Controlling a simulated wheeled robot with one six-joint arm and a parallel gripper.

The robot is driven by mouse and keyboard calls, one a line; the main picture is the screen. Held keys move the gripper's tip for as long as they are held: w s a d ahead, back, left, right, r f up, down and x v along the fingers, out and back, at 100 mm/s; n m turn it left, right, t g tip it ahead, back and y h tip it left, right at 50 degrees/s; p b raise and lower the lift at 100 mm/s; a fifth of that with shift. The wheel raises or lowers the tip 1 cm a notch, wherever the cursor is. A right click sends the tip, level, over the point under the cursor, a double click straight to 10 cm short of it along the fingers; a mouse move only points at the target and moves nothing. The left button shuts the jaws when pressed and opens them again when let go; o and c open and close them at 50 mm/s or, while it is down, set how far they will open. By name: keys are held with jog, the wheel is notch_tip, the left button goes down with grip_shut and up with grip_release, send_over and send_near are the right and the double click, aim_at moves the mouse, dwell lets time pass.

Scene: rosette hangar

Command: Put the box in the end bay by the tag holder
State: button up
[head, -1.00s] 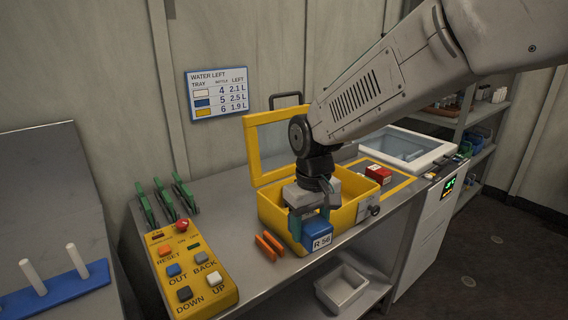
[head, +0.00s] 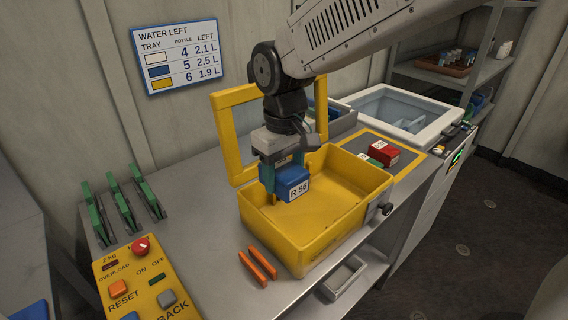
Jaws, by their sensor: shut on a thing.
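A blue box (head: 292,184) marked "R 56" is held in my gripper (head: 280,178), whose jaws are shut on it. The box looks level, at the left end of an open yellow case (head: 345,232). I cannot tell whether it hangs just over the case or partly inside it. The case's framed lid (head: 230,140) stands up at the back left. The visible floor of the case is bare, and my gripper hides its left back corner. A dark knob (head: 385,209) shows at its right front corner. I cannot make out a tag holder for certain.
Two orange strips (head: 257,267) lie in front of the case. A red box (head: 383,152) sits on a yellow-edged mat to the right. A yellow control panel (head: 150,280) and green clamps (head: 122,212) are at left. A white-rimmed glass-topped unit (head: 400,112) stands behind right.

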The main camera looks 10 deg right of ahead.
jog(key=shift+f, duration=7.05)
jog(key=o, duration=1.1)
jog(key=shift+d, duration=0.1)
jog(key=shift+o, duration=0.2)
jog(key=shift+s, duration=0.1)
notch_tip(320, 180, up, 8)
jog(key=shift+f, duration=0.1)
